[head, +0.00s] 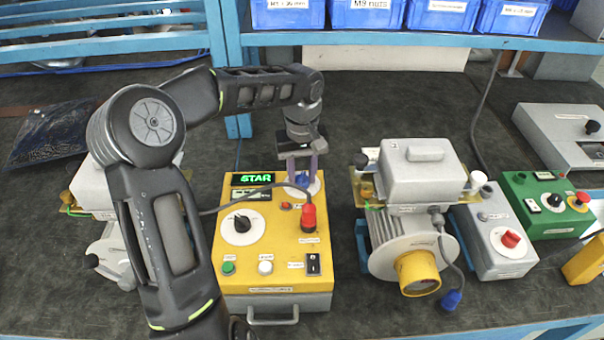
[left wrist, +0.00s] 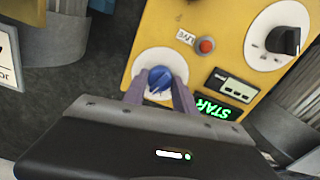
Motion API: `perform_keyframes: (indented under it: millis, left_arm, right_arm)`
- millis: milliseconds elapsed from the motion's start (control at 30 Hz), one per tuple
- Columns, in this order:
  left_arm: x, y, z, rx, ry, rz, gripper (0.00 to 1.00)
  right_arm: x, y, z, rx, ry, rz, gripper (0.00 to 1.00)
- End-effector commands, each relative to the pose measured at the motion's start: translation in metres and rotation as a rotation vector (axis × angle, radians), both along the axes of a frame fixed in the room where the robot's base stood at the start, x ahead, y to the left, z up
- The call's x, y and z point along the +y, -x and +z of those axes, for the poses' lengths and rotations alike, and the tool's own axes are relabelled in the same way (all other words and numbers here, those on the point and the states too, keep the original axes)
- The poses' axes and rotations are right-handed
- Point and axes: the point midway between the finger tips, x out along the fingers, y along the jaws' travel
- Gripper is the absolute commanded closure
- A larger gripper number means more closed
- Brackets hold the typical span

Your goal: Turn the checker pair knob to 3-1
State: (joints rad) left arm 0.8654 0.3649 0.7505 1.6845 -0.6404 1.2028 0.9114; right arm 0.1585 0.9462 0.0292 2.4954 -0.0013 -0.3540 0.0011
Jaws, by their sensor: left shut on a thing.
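The checker (head: 225,262) is a yellow-topped box in the middle of the bench. Its green display (head: 252,179) reads STAR. A blue knob (head: 303,181) on a white round dial is at its top right corner. In the left wrist view the blue knob (left wrist: 160,79) sits between the fingers of my left gripper (left wrist: 160,90). The gripper is shut on it from above, also in the head view (head: 303,172). The fingers cover part of the dial, and its position marks cannot be read. My right gripper is not in view.
Blue bins (head: 366,14) line the shelf.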

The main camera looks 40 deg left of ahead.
Motion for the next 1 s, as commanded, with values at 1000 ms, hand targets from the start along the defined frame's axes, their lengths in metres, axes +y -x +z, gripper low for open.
perform_keyframes:
  millis: [1000]
  left_arm:
    - [-0.0003,-0.0005,0.0011,-0.001,-0.002,-0.297,1.0]
  right_arm:
    - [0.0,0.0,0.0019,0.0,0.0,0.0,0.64]
